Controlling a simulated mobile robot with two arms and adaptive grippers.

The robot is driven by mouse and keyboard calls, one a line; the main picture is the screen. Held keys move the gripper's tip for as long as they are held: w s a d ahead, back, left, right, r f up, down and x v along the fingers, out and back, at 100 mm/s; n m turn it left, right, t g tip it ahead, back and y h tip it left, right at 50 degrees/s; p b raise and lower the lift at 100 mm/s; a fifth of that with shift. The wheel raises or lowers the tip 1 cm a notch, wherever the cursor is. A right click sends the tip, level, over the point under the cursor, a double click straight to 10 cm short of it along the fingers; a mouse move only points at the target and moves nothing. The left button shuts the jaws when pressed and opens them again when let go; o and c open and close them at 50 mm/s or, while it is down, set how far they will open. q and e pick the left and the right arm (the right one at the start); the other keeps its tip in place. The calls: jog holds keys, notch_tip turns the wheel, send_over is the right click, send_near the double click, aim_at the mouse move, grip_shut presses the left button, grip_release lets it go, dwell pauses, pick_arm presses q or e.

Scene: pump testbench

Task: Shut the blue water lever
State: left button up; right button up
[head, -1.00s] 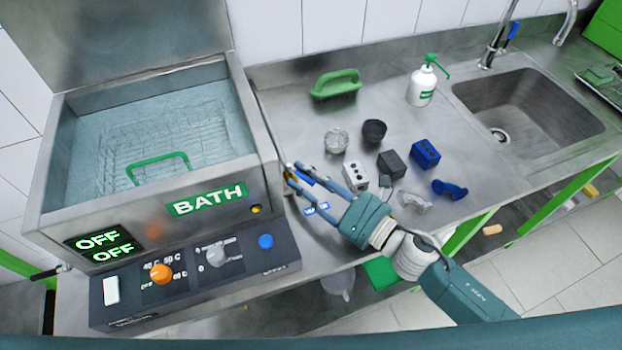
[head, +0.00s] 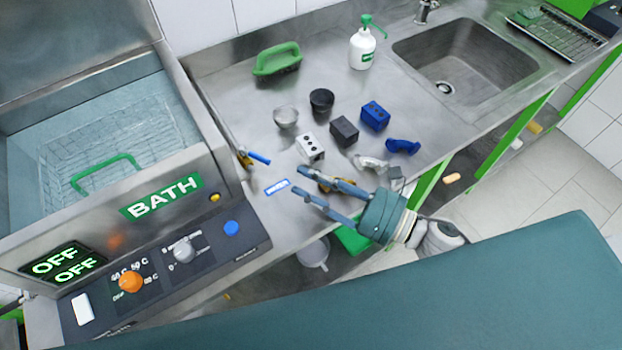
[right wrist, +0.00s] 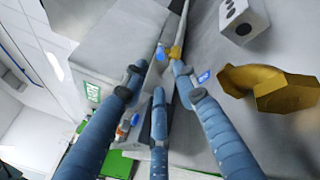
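The blue water lever (head: 259,158) sits on a small brass valve (head: 243,161) at the right side of the bath, pointing right and slightly toward me. In the right wrist view the lever (right wrist: 160,52) is a small blue piece beyond the fingertips, beside the brass valve (right wrist: 175,53). My right gripper (head: 299,179) is open and empty, to the right of the lever and apart from it. Its spread fingers (right wrist: 155,70) also show in the right wrist view. A blue-white label (head: 277,187) lies on the counter below the lever. My left gripper is not in view.
A brass elbow piece (head: 325,184) lies partly hidden behind my right fingers. White (head: 310,149), black (head: 344,131) and blue (head: 375,115) blocks stand farther back. The bath wall (head: 212,140) and control panel (head: 165,265) bound the left.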

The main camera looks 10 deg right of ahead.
jog(key=shift+c, duration=0.5)
jog(key=shift+s+a+f+m, duration=0.15)
jog(key=shift+a+m, duration=0.05)
jog(key=shift+m, duration=0.1)
jog(key=c, duration=0.4)
jog(key=s+a+m+t+h, duration=0.1)
jog(key=m, duration=0.2)
jog(key=s+a+f+m+t+h+b, duration=0.1)
jog(key=m, duration=0.3)
jog(key=s+a+m+t, duration=0.1)
jog(key=m, duration=0.2)
jog(key=shift+s+a+f+h, duration=0.2)
jog(key=shift+s+a+h, duration=0.1)
jog(key=shift+s+h, duration=0.1)
grip_shut()
jog(key=shift+a+m, duration=0.2)
jog(key=shift+m, duration=0.4)
jog(key=p, duration=0.3)
send_near(254, 156)
jog(key=w+a, duration=0.2)
jog(key=a, duration=0.1)
jog(key=a+f, duration=0.1)
jog(key=shift+w+a+f, duration=0.1)
jog(key=shift+w+a, duration=0.15)
jog(key=shift+w, duration=0.15)
jog(key=shift+w+a+f, duration=0.1)
jog(key=shift+w+a, duration=0.1)
jog(key=shift+w, duration=0.2)
